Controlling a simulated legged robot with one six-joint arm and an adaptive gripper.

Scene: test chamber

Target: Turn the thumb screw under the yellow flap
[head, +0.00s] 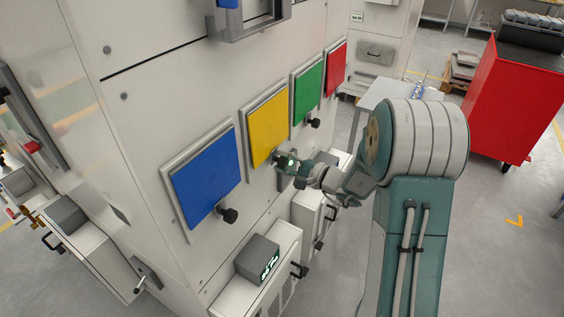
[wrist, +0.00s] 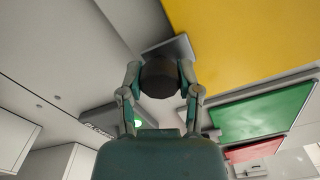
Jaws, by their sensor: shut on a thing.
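The yellow flap (head: 267,125) is on the cabinet wall between the blue and green flaps in the head view. It also fills the top right of the wrist view (wrist: 250,40). In the wrist view the dark round thumb screw (wrist: 160,78) sits at the flap's lower edge, between the two fingers of my gripper (wrist: 161,84). The fingers are shut on it from both sides.
The blue flap (head: 207,175), green flap (head: 308,90) and red flap (head: 335,68) are in the same row. Black knobs stick out below the blue flap (head: 228,215) and green flap (head: 314,123). A grey box (head: 257,258) lies below. A red cart (head: 510,105) stands at the right.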

